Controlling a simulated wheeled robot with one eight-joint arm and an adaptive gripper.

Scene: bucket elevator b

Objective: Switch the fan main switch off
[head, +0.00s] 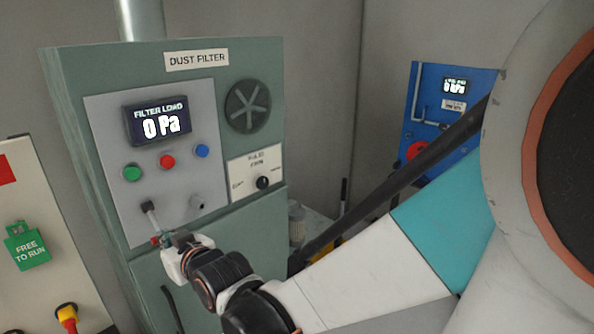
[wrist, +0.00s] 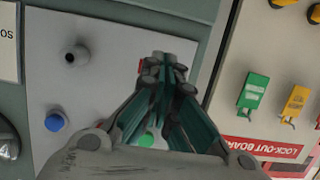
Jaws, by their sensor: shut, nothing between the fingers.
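The green-grey dust filter cabinet (head: 215,232) carries a light grey control panel (head: 105,120). A small lever with a dark square top (head: 148,206) sits at the panel's lower left; I see no readable label naming it the fan main switch. My gripper (head: 163,239) is shut and empty, just below this lever, with a small red part beside its tips. I cannot tell whether they touch. In the wrist view my gripper's fingers (wrist: 165,58) are together over the panel (wrist: 95,95) and hide the lever.
The panel has a display (head: 158,122) reading 0 Pa, green (head: 132,173), red (head: 167,161) and blue (head: 202,151) buttons, and a grey knob (head: 197,201). A lock-out board (wrist: 280,60) stands beside the cabinet. A blue cabinet (head: 480,85) is at the back right.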

